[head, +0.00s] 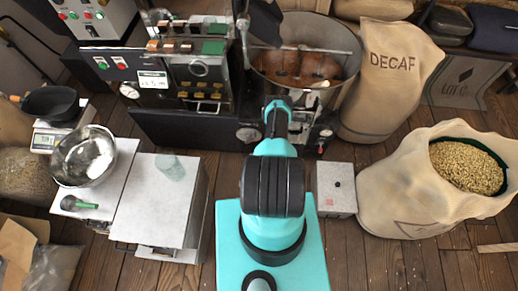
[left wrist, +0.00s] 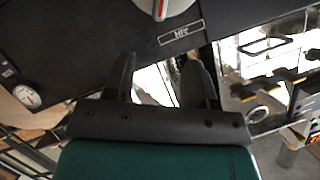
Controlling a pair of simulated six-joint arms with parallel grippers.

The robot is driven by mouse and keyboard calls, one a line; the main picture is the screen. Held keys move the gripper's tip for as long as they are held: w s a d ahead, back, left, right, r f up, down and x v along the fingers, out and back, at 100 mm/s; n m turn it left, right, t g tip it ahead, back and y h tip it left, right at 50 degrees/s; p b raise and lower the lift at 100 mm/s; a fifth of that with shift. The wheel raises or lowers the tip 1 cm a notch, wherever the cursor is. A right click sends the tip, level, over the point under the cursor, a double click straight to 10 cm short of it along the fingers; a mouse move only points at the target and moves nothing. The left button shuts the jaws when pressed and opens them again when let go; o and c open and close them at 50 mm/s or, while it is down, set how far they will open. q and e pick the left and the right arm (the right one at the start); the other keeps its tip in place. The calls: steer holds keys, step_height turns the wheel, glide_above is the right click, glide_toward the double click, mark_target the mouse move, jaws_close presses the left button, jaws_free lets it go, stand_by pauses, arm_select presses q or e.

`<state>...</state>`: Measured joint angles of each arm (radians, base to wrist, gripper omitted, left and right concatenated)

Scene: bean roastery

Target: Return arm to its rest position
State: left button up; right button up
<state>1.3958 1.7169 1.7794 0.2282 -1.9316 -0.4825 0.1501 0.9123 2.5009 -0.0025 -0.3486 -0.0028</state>
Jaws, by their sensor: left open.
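My left arm (head: 273,185), turquoise and black, stands upright on a turquoise base in the middle of the head view and reaches forward to the roasting machine. Its far end is beside the machine's front, below the round drum; the fingers cannot be made out there. In the left wrist view my left gripper (left wrist: 160,62) is open, with its two dark fingers apart and nothing seen between them. A dark machine panel (left wrist: 95,50) lies just beyond the fingertips. My right gripper is not in view.
The cooling drum (head: 340,65) and control box (head: 200,72) stand close ahead. A grey box (head: 336,190) and bean sack (head: 400,200) are at right. Floor shows at lower right.

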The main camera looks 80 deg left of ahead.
arm_select(q)
steer(key=w+r+m+t+h, duration=0.1)
steer(key=w+r+t+h, duration=0.15)
steer(key=w, duration=0.65)
steer(key=w+r+t+h, duration=0.1)
steer(key=w+t+h, duration=0.15)
steer(key=w, duration=0.75)
steer(key=w+d+r+m+t+h, duration=0.1)
steer(key=w+d+r+h, duration=0.1)
steer(key=w+d+r, duration=0.3)
steer(key=w+d+r+m+h, duration=0.1)
steer(key=w+d+h, duration=0.2)
steer(key=w, duration=0.4)
steer(key=w+d+r+m+h, duration=0.2)
steer(key=w+d+r+h, duration=0.1)
steer(key=w+d+r, duration=0.4)
steer(key=s+d+r+m+g+h, duration=0.3)
steer(key=d+r, duration=1)
steer(key=d, duration=0.5)
steer(key=shift+s+r+m+g+h, duration=0.15)
steer(key=shift+r+m+g+h, duration=0.25)
steer(key=shift+m+g+h, duration=0.55)
